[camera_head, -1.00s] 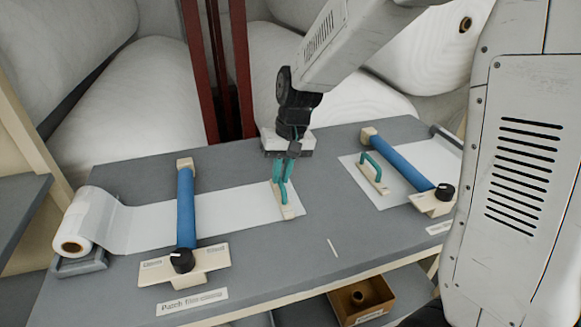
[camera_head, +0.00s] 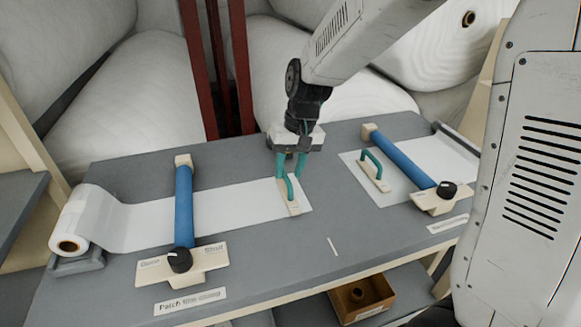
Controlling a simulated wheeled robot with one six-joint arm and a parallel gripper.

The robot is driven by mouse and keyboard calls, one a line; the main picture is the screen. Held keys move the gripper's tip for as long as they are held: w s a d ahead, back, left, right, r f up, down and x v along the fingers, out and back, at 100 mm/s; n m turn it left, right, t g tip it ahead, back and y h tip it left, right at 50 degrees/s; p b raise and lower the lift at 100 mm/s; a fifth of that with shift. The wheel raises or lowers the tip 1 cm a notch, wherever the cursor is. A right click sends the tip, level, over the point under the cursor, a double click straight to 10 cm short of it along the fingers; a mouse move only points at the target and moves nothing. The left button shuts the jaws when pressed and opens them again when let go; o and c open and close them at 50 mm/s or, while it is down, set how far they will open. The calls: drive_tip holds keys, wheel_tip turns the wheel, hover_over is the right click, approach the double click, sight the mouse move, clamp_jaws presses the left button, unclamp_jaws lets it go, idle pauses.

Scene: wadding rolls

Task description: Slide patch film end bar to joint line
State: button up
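The patch film end bar (camera_head: 293,206) is a cream strip with a green handle (camera_head: 290,188), lying across the white film (camera_head: 240,205) near its right end. A narrow band of film shows to the right of the bar. My gripper (camera_head: 290,176) has green fingers, spread apart at the handle's far upper end. Whether a finger touches the handle is unclear. A short white mark (camera_head: 333,246), possibly the joint line, lies on the grey table to the right of and nearer than the bar.
A blue roller (camera_head: 184,207) with a black knob (camera_head: 180,260) crosses the film at left, beside the film roll (camera_head: 80,232). At right lie a second green-handled bar (camera_head: 376,172) and blue roller (camera_head: 402,160). The table (camera_head: 270,255) is clear in front.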

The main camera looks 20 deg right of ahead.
wheel_tip(320, 180, up, 8)
drive_tip(key=d, duration=0.1)
drive_tip(key=shift+d+f, duration=0.25)
drive_tip(key=shift+d, duration=0.05)
drive_tip(key=s+d+r, duration=0.1)
drive_tip(key=s+d, duration=0.1)
drive_tip(key=s, duration=0.6)
drive_tip(key=s+d+r+t+h, duration=0.1)
drive_tip(key=s+d+r, duration=0.1)
drive_tip(key=s, duration=0.7)
drive_tip(key=s+d+r+h, duration=0.1)
drive_tip(key=s+d, duration=0.3)
drive_tip(key=s, duration=0.5)
drive_tip(key=shift+d+r, duration=0.15)
idle(1.8)
